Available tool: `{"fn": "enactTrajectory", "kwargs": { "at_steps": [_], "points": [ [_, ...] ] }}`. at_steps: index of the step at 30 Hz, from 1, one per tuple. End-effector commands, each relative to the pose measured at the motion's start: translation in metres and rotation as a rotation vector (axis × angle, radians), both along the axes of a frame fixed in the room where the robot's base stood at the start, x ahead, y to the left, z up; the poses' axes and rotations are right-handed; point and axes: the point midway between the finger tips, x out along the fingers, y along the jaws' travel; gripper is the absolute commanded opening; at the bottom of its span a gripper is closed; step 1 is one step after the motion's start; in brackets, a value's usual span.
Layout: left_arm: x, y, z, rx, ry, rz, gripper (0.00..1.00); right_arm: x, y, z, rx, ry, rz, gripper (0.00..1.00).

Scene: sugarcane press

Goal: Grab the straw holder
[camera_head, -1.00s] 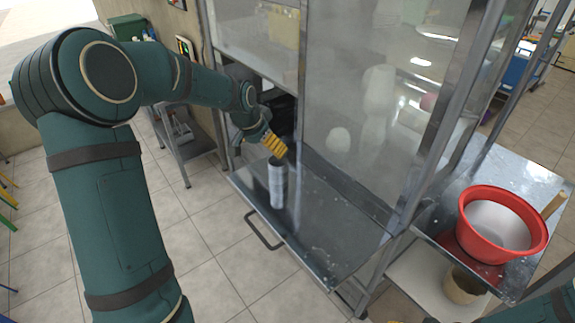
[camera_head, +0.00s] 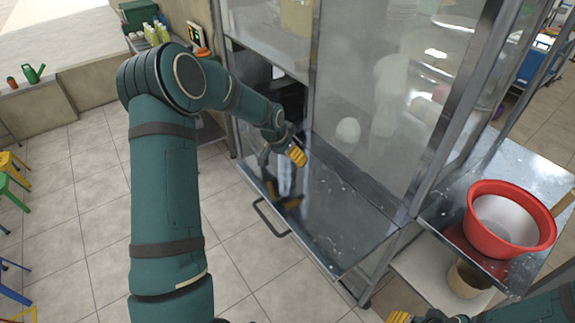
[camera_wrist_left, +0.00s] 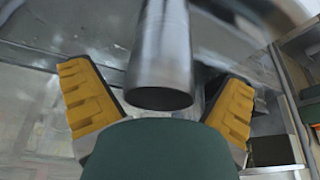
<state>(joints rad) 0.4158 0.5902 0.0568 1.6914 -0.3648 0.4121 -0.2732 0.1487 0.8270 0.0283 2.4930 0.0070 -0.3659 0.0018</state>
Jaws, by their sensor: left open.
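The straw holder, a grey metallic cylinder (camera_head: 285,180), stands on the steel counter at the press's left end, partly hidden behind my left gripper (camera_head: 291,155). In the left wrist view the holder (camera_wrist_left: 164,45) shows its dark round end between the two yellow finger pads of my left gripper (camera_wrist_left: 160,108). The fingers are open on either side of it, with gaps visible. Any contact is not clear. A yellow fingertip of my right gripper (camera_head: 400,317) shows at the bottom edge of the head view; the rest is cut off or hard to make out.
The glass-and-steel cabinet (camera_head: 360,110) rises right behind the counter (camera_head: 345,225). A handle bar (camera_head: 268,220) sticks out at its front. A red basin (camera_head: 510,220) sits on the right table. Stools stand far left; the tiled floor between is clear.

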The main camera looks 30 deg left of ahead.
Motion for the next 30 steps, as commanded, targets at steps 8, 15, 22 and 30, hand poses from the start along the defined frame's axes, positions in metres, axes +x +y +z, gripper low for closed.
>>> {"fn": "enactTrajectory", "kwargs": {
  "at_steps": [8, 15, 22, 30],
  "points": [
    [0.0046, 0.0003, -0.0114, 0.002, 0.000, 0.001, 1.00, -0.0002, 0.0000, 0.0004, 0.000, 0.000, 0.000, 0.47],
    [0.0045, 0.0001, -0.0113, 0.001, 0.000, 0.000, 0.51, -0.0001, 0.0000, 0.0004, 0.000, 0.000, 0.000, 0.47],
    [0.0052, 0.0001, -0.0100, 0.001, -0.003, 0.001, 0.21, -0.0001, 0.0000, 0.0004, 0.000, 0.000, 0.000, 0.47],
    [0.0056, 0.0002, -0.0044, 0.001, -0.005, 0.001, 0.21, 0.0000, 0.0000, 0.0003, 0.000, 0.000, 0.000, 0.47]
  ]
}}
